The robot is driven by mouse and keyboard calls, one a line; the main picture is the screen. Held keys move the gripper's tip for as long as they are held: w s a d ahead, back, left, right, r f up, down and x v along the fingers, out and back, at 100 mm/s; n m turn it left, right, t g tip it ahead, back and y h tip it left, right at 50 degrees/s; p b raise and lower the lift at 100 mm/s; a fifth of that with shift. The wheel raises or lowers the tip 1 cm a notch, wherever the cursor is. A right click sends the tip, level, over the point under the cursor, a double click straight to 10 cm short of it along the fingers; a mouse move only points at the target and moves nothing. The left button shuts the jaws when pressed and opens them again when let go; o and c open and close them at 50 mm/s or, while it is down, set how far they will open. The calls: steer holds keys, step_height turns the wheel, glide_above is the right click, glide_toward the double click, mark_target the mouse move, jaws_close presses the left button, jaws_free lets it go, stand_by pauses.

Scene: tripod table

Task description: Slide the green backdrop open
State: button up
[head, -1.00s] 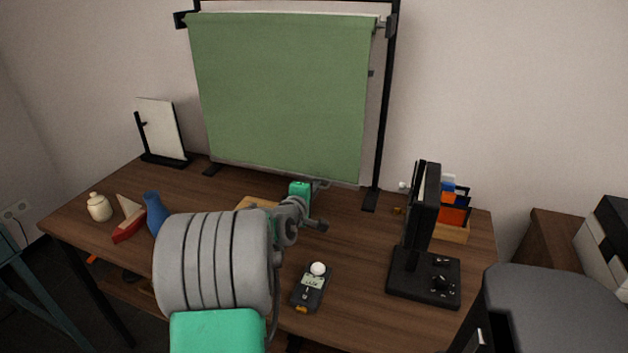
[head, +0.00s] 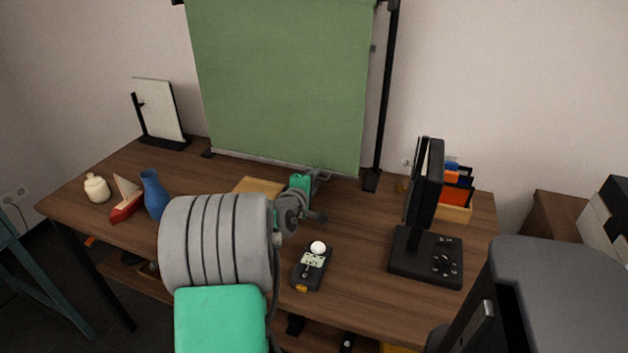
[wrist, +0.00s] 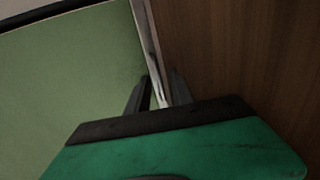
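The green backdrop (head: 285,80) hangs from a black stand at the back of the table, its lower edge low over the tabletop. Its pale bottom bar (head: 285,164) runs along that edge. My gripper (head: 318,176) is at the bar's right half in the head view, small and partly hidden by my own wrist. In the wrist view, my gripper's dark fingers (wrist: 157,92) sit on both sides of the bar (wrist: 150,50) and appear closed on it, with green cloth to the left and brown wood to the right.
A black monitor-like device (head: 425,225) stands at the right beside an organizer box (head: 455,208). A handheld meter (head: 311,268) lies in front of my gripper. A blue vase (head: 154,195), toy boat (head: 126,200), cream jar (head: 96,188) and white panel (head: 160,108) stand left.

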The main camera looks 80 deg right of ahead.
steer(key=p+v, duration=0.1)
steer(key=v, duration=0.6)
steer(key=shift+a+r, duration=0.15)
steer(key=shift+a, duration=0.25)
steer(key=shift+w, duration=0.1)
